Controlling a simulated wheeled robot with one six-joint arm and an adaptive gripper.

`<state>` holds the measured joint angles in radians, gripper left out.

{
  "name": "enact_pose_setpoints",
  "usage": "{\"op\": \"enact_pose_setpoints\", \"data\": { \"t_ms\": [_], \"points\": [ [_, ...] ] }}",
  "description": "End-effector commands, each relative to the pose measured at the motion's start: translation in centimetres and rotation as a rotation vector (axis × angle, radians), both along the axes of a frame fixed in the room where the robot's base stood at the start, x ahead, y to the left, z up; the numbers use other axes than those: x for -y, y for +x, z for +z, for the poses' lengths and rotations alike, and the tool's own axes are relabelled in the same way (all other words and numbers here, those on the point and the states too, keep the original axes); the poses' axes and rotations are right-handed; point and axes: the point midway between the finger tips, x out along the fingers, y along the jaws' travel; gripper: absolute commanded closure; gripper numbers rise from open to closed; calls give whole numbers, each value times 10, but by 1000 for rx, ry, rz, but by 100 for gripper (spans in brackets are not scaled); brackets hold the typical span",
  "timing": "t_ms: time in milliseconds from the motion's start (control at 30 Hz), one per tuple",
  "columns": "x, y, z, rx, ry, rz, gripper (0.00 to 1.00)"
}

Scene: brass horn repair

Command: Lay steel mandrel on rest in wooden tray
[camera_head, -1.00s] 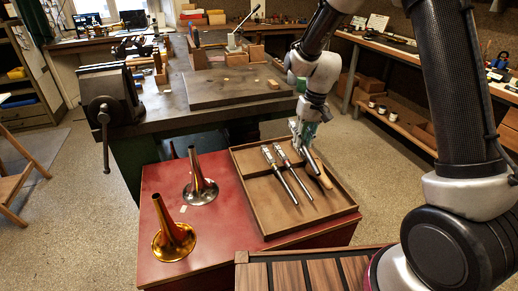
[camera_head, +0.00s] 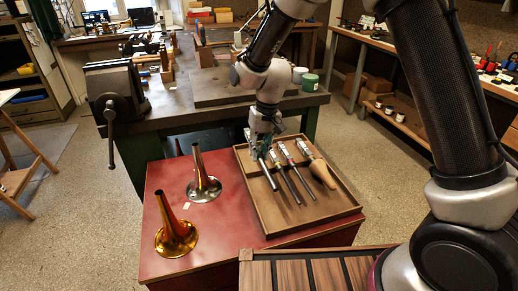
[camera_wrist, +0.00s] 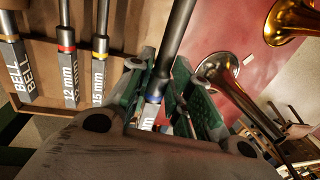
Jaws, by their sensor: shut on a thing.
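My gripper (camera_head: 261,147) is over the left part of the wooden tray (camera_head: 312,216), shut on a steel mandrel (camera_head: 270,178). The held mandrel slants downward toward the front; whether it touches the tray or a rest cannot be told. The wrist view shows my gripper (camera_wrist: 168,88) around the blue-banded grip end of the held mandrel (camera_wrist: 182,30). To its right in the tray lie two mandrels, yellow-banded 15 mm (camera_wrist: 99,72) and red-banded 12 mm (camera_wrist: 66,62), and a tool marked BELL (camera_wrist: 16,68) with a wooden cone (camera_head: 322,174).
The tray stands on a red top (camera_head: 212,240). Left of it are a silver bell flare (camera_head: 203,184) and a brass one (camera_head: 176,236). A workbench (camera_head: 185,117) with a vise (camera_head: 113,95) stands behind. The tray's front floor is clear.

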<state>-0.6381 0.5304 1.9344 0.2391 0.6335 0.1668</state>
Motion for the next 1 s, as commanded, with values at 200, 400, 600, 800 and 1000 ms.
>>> {"op": "enact_pose_setpoints", "data": {
  "t_ms": [200,400,600,800,1000],
  "points": [
    [0,0,-19,0,-1,0,100],
    [0,1,-34,0,0,-1,100],
    [0,1,-42,2,1,0,100],
    [0,1,-44,2,1,0,100],
    [0,1,-44,2,1,0,100]
  ]
}}
